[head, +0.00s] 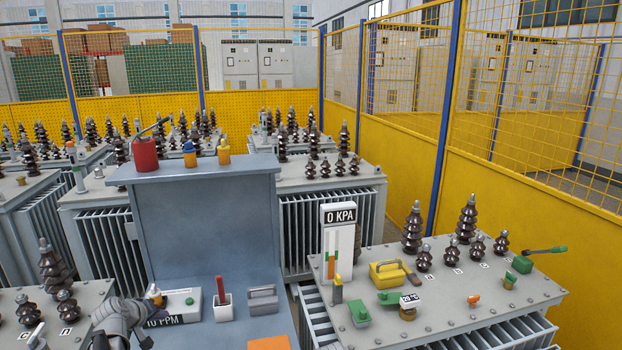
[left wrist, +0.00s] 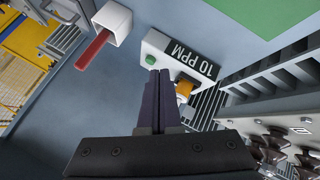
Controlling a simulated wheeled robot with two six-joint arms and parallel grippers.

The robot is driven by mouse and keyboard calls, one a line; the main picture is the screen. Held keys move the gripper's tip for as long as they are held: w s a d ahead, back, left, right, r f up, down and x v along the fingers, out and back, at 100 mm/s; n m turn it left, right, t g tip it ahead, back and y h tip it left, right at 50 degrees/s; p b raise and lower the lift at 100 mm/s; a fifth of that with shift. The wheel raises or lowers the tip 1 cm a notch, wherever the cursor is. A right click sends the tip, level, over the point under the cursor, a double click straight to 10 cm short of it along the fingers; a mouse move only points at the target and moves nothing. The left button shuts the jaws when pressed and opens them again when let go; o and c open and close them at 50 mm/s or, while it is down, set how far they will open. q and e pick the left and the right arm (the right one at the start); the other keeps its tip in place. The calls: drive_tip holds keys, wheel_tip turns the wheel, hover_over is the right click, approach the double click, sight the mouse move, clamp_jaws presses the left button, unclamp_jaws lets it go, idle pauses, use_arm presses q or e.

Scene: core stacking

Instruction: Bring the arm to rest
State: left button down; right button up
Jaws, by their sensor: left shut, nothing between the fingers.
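My left arm comes in at the bottom left of the head view, with its gripper (head: 122,338) low beside the box labelled 10 PPM (head: 180,305). In the left wrist view my left gripper (left wrist: 160,75) has its dark fingers together, with nothing between them. The fingertips point toward the 10 PPM box (left wrist: 168,60), near its green button (left wrist: 150,60). I cannot tell whether they touch the box. My right gripper is not in view.
On the blue-grey bench stand a white cup with a red stick (head: 222,305), a grey case (head: 262,300) and an orange pad (head: 268,343). The transformer (head: 450,300) at right carries a 0 KPA gauge (head: 338,245) and dark insulators. A yellow fence (head: 400,150) stands behind.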

use_arm(q)
drive_tip(key=s+d+f+m+g+h, duration=0.1)
drive_tip(key=s+d+f+m+g, duration=0.15)
drive_tip(key=d, duration=0.55)
drive_tip(key=s+d+f+m+g, duration=0.1)
drive_tip(key=s+d, duration=0.2)
drive_tip(key=d, duration=0.4)
drive_tip(key=s+d+f+m+g+h, duration=0.1)
drive_tip(key=s+d+m, duration=0.1)
drive_tip(key=d, duration=0.6)
drive_tip(key=s+d+f+m+g+y, duration=0.1)
drive_tip(key=s+d+m+g+y, duration=0.1)
drive_tip(key=s+d, duration=0.5)
drive_tip(key=s+d+f+m+g+y, duration=0.1)
drive_tip(key=s+d+m+g+y, duration=0.1)
drive_tip(key=s+d, duration=0.4)
drive_tip(key=s+m+g, duration=0.1)
drive_tip(key=s+m, duration=0.1)
drive_tip(key=s, duration=0.3)
drive_tip(key=shift+s+d, duration=0.15)
drive_tip(key=shift+d, duration=0.25)
